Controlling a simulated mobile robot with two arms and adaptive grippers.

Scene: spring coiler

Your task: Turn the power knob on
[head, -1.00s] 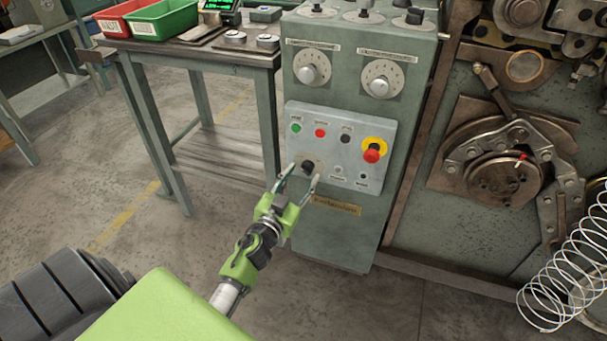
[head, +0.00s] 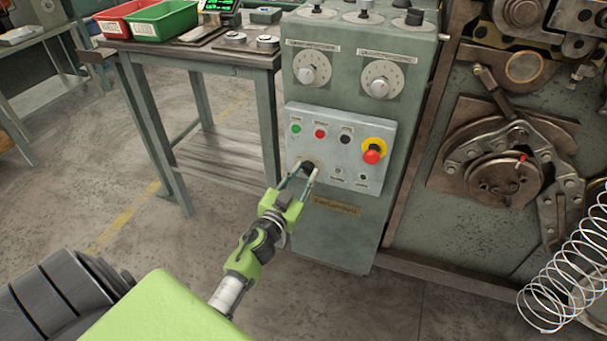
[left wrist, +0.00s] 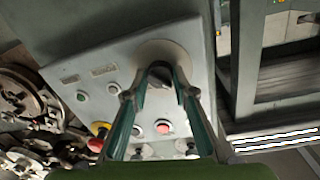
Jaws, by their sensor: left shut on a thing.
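The power knob (head: 307,165) is a small black knob at the lower left of the light grey control panel (head: 346,128) on the green cabinet. My left gripper (head: 306,171) has its two fingers on either side of the knob and is shut on it. The left wrist view shows the dark knob (left wrist: 160,71) between the fingertips, in front of a pale round plate. The fingers partly cover the knob, so I cannot read its turn angle. My right gripper is in neither view.
The panel also bears a green button (head: 296,128), a red button (head: 320,133), a black button (head: 345,135) and a red emergency stop (head: 372,154) on yellow. A metal table (head: 185,48) with bins stands to the left. A wire spring (head: 565,270) hangs at right.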

